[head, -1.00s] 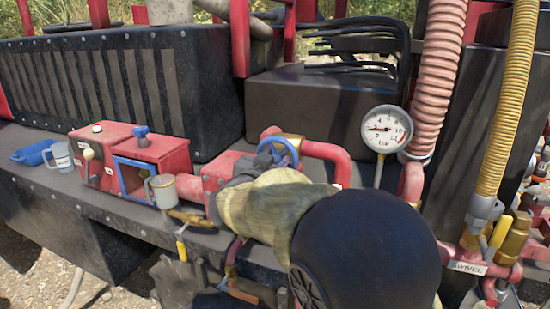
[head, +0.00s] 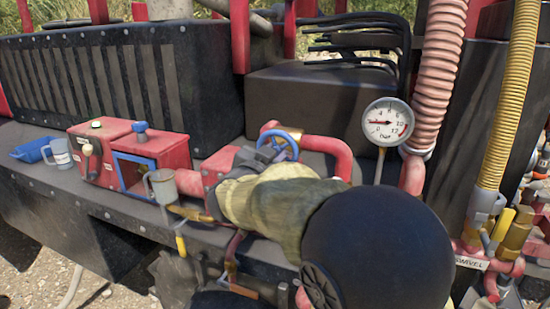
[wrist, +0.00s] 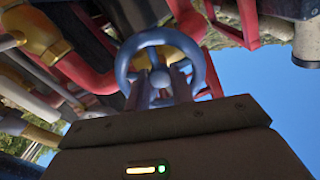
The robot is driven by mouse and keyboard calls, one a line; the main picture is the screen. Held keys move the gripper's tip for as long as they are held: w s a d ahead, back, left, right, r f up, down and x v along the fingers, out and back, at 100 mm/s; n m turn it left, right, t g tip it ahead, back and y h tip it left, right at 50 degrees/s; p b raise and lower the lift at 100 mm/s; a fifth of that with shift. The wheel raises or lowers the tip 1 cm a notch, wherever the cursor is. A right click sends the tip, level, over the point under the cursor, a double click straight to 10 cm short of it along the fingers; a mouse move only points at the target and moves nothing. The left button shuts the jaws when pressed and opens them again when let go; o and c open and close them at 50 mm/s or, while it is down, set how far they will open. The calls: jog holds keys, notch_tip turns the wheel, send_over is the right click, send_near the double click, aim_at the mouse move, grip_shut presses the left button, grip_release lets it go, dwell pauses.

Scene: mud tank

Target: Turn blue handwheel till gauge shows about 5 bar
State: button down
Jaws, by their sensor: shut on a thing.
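The blue handwheel (head: 294,141) sits on the red pipework at the middle of the head view. My gripper (head: 268,156) reaches it from the lower left and is shut on it. In the wrist view the blue handwheel (wrist: 213,78) stands straight ahead, and the fingers of my gripper (wrist: 160,88) are at its hub and spokes. My wrist hides part of the wheel in the head view. The white round gauge (head: 388,112) stands to the right of the wheel. Its red needle points nearly straight left; the small numbers on that side are hard to read.
A pale mug (head: 61,153) and a blue item (head: 30,151) lie further left. A red pipe (head: 335,150) and ribbed hose (head: 437,75) are right.

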jog(key=shift+f+m+b, duration=0.15)
jog(key=shift+m+b, duration=5.55)
jog(key=shift+m, duration=0.9)
jog(key=c, duration=1.5)
grip_release()
jog(key=shift+s, duration=0.1)
